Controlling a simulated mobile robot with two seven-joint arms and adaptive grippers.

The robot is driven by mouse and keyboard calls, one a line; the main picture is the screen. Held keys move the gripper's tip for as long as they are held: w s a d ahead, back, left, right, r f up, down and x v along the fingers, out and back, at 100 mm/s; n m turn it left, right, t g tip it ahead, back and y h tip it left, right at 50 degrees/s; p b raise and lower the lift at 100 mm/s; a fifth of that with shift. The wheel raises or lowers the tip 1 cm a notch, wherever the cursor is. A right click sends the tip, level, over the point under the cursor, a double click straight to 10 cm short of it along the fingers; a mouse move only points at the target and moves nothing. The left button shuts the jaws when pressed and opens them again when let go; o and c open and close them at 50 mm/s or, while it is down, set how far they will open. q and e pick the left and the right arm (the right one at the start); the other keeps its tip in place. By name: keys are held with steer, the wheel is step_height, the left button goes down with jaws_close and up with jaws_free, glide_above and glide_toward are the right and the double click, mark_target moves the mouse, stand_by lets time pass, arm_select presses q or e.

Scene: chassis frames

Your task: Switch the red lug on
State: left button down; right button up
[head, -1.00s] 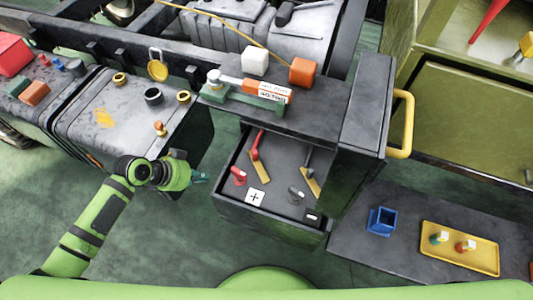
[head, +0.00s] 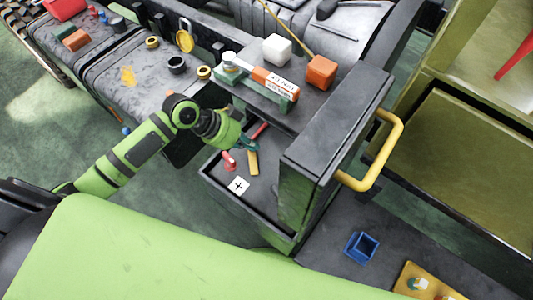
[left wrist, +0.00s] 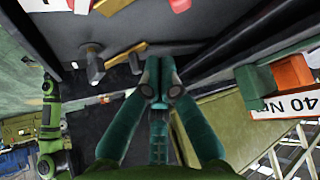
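The red lug (head: 229,160) stands in the open grey battery tray (head: 218,186), with a yellow bar (head: 252,163) beside it. A red handle (head: 260,131) shows behind my left gripper (head: 250,146), which reaches over the tray's back left part. In the left wrist view the gripper's fingertips (left wrist: 160,86) are close together with nothing visible between them. A red piece (left wrist: 180,5) shows at that view's top edge, apart from the fingertips. A dark lug (left wrist: 92,62) and another yellow bar (left wrist: 127,54) lie to their left. My right gripper is not in view.
A tall dark panel (head: 330,130) with a yellow handle (head: 383,155) stands right of the tray and hides part of it. A white plus label (head: 238,186) lies in the tray.

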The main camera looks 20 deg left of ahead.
mark_target(273, 160)
arm_select(q)
steer(key=shift+a, duration=0.15)
steer(key=shift+f, duration=0.15)
steer(key=x, duration=0.9)
steer(key=shift+w+d+f, duration=0.1)
steer(key=shift+d+f, duration=0.1)
steer(key=shift+d, duration=0.2)
steer(key=a, duration=0.1)
steer(key=s+a, duration=0.1)
steer(key=a, duration=0.1)
steer(key=shift+s+p, duration=0.15)
steer(key=shift+p, duration=0.25)
steer(key=shift+s+a, duration=0.2)
steer(key=shift+a, duration=0.15)
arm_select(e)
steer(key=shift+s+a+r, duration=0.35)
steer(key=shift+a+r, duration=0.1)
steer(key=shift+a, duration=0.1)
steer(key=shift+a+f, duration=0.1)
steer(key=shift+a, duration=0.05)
